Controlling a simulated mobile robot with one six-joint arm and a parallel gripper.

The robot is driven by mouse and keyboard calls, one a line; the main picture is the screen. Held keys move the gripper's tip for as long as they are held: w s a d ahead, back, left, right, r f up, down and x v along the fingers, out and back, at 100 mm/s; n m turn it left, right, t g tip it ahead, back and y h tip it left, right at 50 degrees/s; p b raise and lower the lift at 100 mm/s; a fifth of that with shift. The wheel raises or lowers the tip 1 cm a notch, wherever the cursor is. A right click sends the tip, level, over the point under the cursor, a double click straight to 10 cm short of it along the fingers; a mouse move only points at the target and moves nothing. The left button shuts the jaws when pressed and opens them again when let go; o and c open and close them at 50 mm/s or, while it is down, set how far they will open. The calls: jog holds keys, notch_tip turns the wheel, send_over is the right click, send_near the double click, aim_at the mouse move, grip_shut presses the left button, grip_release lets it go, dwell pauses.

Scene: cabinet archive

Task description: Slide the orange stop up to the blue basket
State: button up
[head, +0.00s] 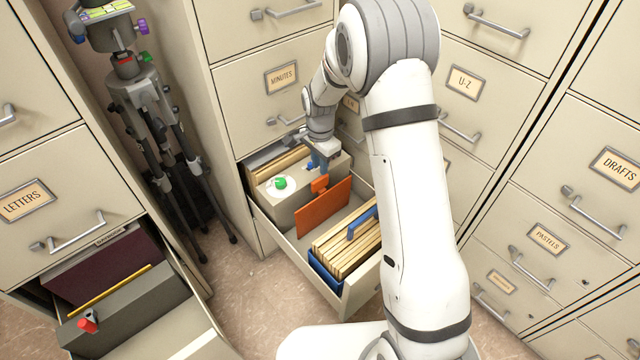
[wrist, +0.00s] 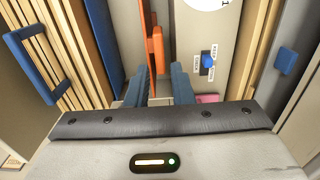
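The orange stop (head: 322,210) is an upright plate across the open middle drawer, with a tab on its top edge; in the wrist view the stop (wrist: 152,40) shows edge-on near the top centre. The blue basket (head: 326,280) holds several tan folders at the drawer's front and has a raised blue handle. In the wrist view its blue side (wrist: 103,35) is left of the stop, with a gap between. My gripper (head: 319,168) is just above the stop's tab. Its blue fingers (wrist: 160,88) are apart with the tab's line between them; I cannot tell whether they touch it.
A beige box (head: 290,205) with a white disc, a green knob and a blue knob stands behind the stop. More folders (head: 280,165) are at the drawer's back. Bare drawer floor lies between stop and basket. A tripod (head: 150,110) and another open drawer (head: 135,290) are at left.

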aim_at(320, 178)
notch_tip(320, 178, down, 7)
jog(key=shift+b, duration=0.9)
jog(key=shift+c, duration=0.3)
grip_shut()
